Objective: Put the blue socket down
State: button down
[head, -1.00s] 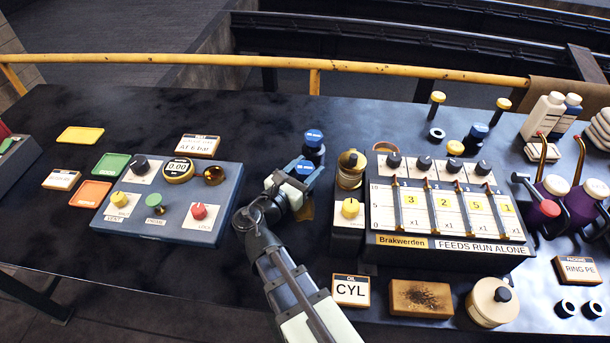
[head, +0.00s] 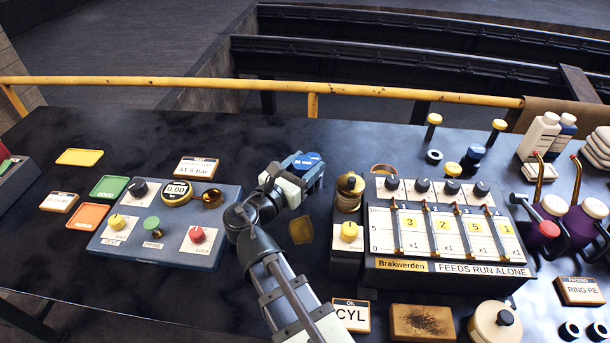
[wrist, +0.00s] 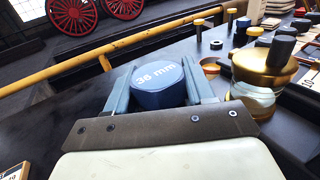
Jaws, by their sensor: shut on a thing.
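The blue socket (wrist: 158,85), marked 36 mm on top, sits between the two fingers of my gripper (wrist: 160,92) in the wrist view. It looks upright, and my gripper is shut on it. In the head view my gripper (head: 299,174) is between the blue-grey control box and the feed unit, with a blue top (head: 308,159) showing at its fingers. The socket's lower end is hidden, so I cannot tell whether it touches the bench.
The control box (head: 150,250) is left of my arm. The feed unit (head: 450,265) and a brass-topped jar (head: 350,190) are close on the right. A brown-yellow patch (head: 301,230) lies below the gripper. The dark bench (head: 250,135) is clear behind, towards the yellow rail (head: 210,86).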

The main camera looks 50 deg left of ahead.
jog(key=shift+a+r, duration=0.15)
jog(key=shift+r, duration=0.15)
jog(key=w+a, duration=1.6)
jog(key=a, duration=0.4)
jog(key=shift+w+a+f, duration=0.1)
jog(key=shift+w+f, duration=0.05)
jog(key=shift+f, duration=4.5)
jog(key=shift+f, duration=0.1)
jog(key=shift+c, duration=2)
grip_release()
jog(key=shift+f, duration=0.1)
